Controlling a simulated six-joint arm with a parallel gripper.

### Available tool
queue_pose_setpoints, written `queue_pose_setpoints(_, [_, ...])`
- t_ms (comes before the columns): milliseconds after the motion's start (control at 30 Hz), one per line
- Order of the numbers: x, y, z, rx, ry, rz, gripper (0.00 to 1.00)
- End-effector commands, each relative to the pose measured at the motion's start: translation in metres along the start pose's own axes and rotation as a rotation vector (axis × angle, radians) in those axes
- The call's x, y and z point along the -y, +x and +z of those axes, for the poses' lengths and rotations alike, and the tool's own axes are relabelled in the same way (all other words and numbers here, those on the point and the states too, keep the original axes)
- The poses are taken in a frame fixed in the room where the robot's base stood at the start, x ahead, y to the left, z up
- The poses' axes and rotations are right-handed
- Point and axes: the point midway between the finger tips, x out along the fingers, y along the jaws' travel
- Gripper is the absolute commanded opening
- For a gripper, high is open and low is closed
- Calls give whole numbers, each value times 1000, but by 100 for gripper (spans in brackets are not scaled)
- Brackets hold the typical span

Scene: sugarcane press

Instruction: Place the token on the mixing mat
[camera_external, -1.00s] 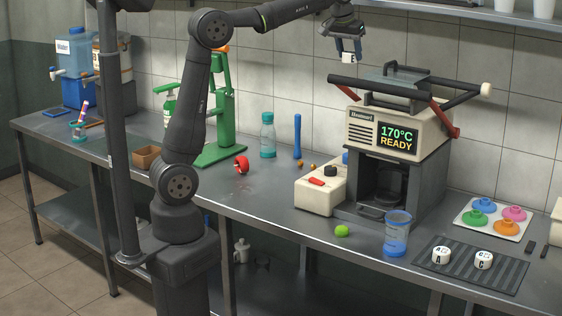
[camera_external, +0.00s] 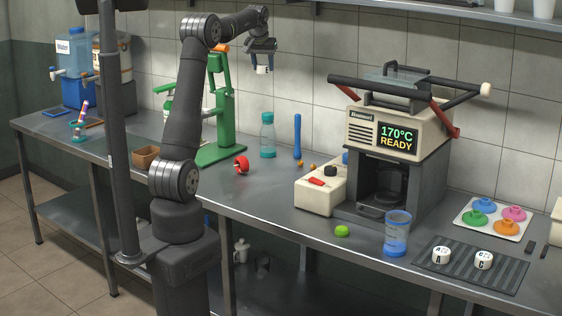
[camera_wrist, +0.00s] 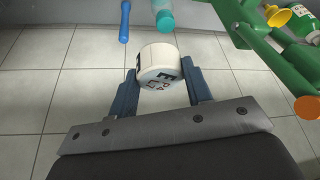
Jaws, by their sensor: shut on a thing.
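My gripper (camera_external: 263,66) is shut on a white round token (camera_wrist: 160,66) with black letter marks, one of which looks like an E. The token sits between the two blue fingers in the wrist view, held in the air above the back of the counter, right of the green press. A dark ribbed mat (camera_external: 462,268) lies at the right front of the counter, far from my gripper. Two similar white tokens stand on it, one marked A (camera_external: 441,256) and one marked C (camera_external: 484,260).
The green press (camera_external: 219,120) and a teal bottle (camera_external: 268,137) stand near my gripper. The cream heated press (camera_external: 397,128), with long handles, stands between my gripper and the mat. A clear blue cup (camera_external: 397,236) and green lime (camera_external: 342,231) are left of the mat.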

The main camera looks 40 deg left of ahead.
Motion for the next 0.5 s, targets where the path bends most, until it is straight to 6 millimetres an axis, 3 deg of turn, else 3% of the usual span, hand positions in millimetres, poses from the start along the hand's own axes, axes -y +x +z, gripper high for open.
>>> queue_pose_setpoints(33, [30, 10, -3, 1, -27, -10, 23])
queue_pose_setpoints(200, [111, 34, -6, -1, -84, -32, 23])
queue_pose_setpoints(500, [227, 70, 4, -5, -167, -65, 23])
